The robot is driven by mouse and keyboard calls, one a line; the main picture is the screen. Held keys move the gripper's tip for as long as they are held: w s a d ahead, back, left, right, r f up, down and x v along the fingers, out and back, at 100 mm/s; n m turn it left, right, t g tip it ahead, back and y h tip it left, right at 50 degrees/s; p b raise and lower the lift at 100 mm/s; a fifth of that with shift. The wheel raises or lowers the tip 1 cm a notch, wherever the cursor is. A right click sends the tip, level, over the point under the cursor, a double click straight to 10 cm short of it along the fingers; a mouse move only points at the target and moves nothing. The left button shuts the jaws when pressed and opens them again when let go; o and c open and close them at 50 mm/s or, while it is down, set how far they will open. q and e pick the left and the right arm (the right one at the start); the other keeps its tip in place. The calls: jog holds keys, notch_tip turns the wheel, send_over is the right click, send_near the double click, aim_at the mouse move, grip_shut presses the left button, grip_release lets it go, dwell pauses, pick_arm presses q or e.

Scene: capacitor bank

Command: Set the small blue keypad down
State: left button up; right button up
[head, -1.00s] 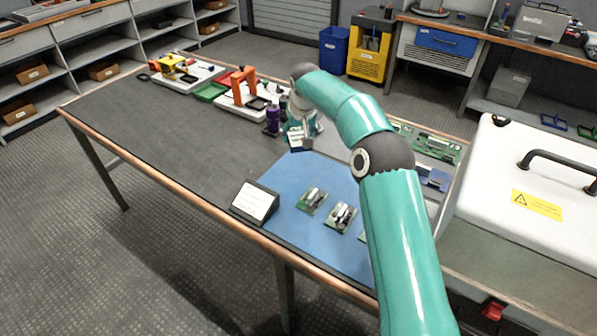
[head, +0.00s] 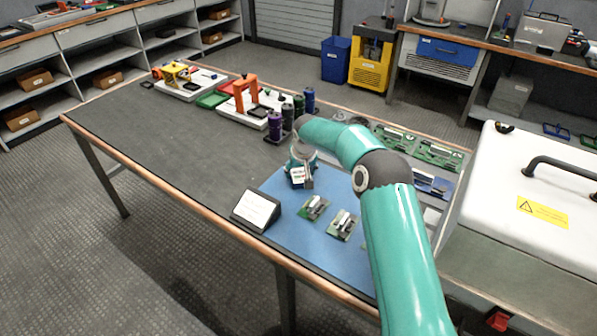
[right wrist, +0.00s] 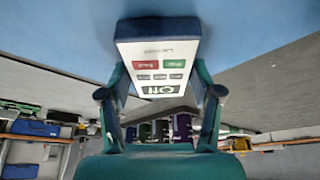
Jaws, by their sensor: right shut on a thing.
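The small blue keypad (right wrist: 158,55) is between the fingers of my right gripper (right wrist: 160,95) in the right wrist view. Its white face shows a green button, a red button and several grey ones. In the head view the keypad (head: 298,176) is small, at the end of my right arm, over the far left part of the blue mat (head: 295,235). My right gripper (head: 303,170) is shut on it. Whether the keypad touches the mat is hard to tell. My left gripper is not in view.
Two green circuit boards (head: 314,208) lie on the mat near a tilted sign (head: 256,209). Purple and dark cylinders (head: 275,126) stand beyond the gripper. A white-lidded machine (head: 530,195) is on the right. The dark table left of the mat (head: 190,150) is clear.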

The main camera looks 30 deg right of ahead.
jog(key=o, duration=1.2)
jog(key=shift+f, duration=0.1)
jog(key=v, duration=1.2)
jog(key=shift+s+a, duration=0.1)
